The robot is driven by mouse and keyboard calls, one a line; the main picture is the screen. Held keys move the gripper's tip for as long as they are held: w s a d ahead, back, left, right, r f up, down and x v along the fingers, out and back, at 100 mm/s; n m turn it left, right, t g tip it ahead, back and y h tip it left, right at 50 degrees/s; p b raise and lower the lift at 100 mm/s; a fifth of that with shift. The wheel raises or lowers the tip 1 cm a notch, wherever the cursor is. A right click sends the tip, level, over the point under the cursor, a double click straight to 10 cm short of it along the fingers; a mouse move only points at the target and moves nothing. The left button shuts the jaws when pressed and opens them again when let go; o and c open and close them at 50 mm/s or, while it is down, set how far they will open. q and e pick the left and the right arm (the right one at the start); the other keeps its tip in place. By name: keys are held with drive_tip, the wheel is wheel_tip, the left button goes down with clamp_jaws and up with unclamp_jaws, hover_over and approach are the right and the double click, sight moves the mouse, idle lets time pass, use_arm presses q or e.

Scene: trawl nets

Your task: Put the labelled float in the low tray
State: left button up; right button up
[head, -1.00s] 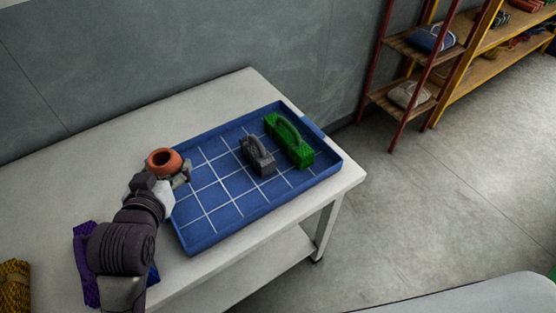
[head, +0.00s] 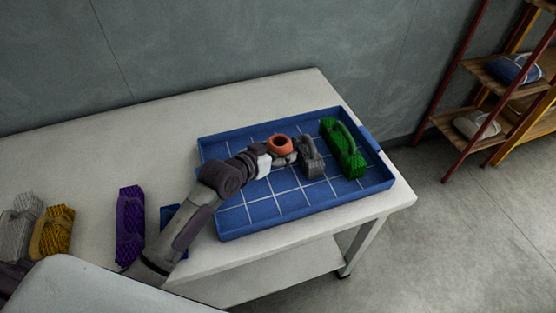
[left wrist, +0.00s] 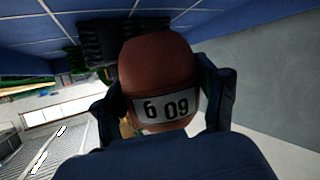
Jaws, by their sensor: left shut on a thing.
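The labelled float is orange-red with a dark hole in its top in the head view (head: 280,143). In the left wrist view the float (left wrist: 160,68) fills the middle and its white label reads "6 09". My left gripper (head: 282,156) is shut on the float, with a finger on each side of it. The low tray (head: 235,231) is blue with a white grid and lies on the table. The float is over the tray's middle, just left of a grey bundle; I cannot tell whether it touches the tray floor. My right gripper is not in view.
A grey handled bundle (head: 311,158) and a green one (head: 344,150) stand in the tray's right part. Purple (head: 130,225), yellow (head: 52,233) and pale grey bundles lie at the left on the table (head: 120,130). The tray's front squares are clear.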

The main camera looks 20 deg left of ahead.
use_arm(q)
drive_tip(key=shift+w+a+f, duration=0.1)
drive_tip(key=shift+a+f, duration=0.05)
drive_tip(key=shift+f, duration=1.9)
drive_tip(key=shift+f, duration=0.2)
drive_tip(key=o, duration=1.2)
drive_tip(key=shift+r, duration=0.1)
drive_tip(key=shift+r, duration=0.15)
drive_tip(key=v, duration=1.2)
